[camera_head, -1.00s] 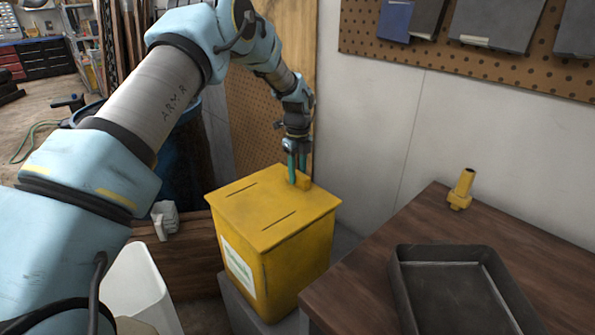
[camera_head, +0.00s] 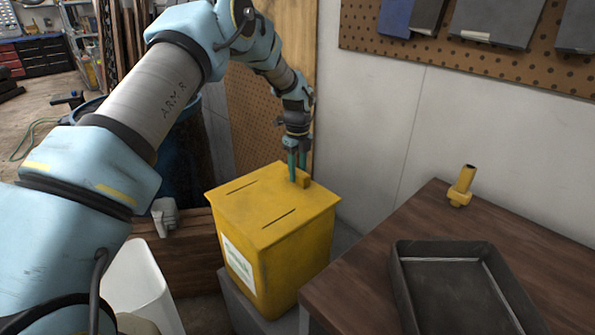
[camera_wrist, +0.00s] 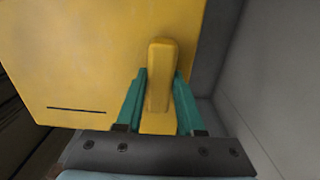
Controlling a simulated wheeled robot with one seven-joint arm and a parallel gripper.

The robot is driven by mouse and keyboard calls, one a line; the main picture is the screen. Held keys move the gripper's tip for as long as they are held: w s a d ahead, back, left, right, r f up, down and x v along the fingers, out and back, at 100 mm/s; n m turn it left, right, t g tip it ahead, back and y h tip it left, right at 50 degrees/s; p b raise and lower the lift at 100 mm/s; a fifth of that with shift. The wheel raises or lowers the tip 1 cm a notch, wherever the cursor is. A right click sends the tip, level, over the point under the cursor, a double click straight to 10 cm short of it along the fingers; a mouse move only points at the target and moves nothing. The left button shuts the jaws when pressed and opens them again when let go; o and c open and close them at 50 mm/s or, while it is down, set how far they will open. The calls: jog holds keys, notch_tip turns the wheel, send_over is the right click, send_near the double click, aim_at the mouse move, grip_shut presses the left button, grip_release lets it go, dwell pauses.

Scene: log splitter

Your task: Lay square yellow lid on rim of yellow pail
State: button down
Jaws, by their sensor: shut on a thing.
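The square yellow lid (camera_head: 270,205) lies over the top of the yellow pail (camera_head: 290,265) in the head view, roughly level and covering its opening. Two dark slots mark the lid. Whether its underside touches the rim all round cannot be told. My gripper (camera_head: 298,174) is above the lid's far right part, with its teal fingers shut on the lid's yellow handle. In the wrist view the fingers (camera_wrist: 158,105) stand on both sides of the handle, and the lid (camera_wrist: 90,60) fills the upper left. The pail's inside is hidden by the lid.
The pail stands on a grey support (camera_head: 238,305) near the wall. A wooden table (camera_head: 350,275) at the right holds a dark tray (camera_head: 400,290) and a small yellow fitting (camera_head: 461,188). A white bin (camera_head: 135,285) and a white mug-like item (camera_head: 163,215) are at the left.

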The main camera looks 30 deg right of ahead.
jog(key=shift+f, duration=0.3)
jog(key=shift+c, duration=2.2)
grip_release()
notch_tip(320, 180, up, 11)
jog(key=b, duration=0.3)
jog(key=shift+f, duration=0.1)
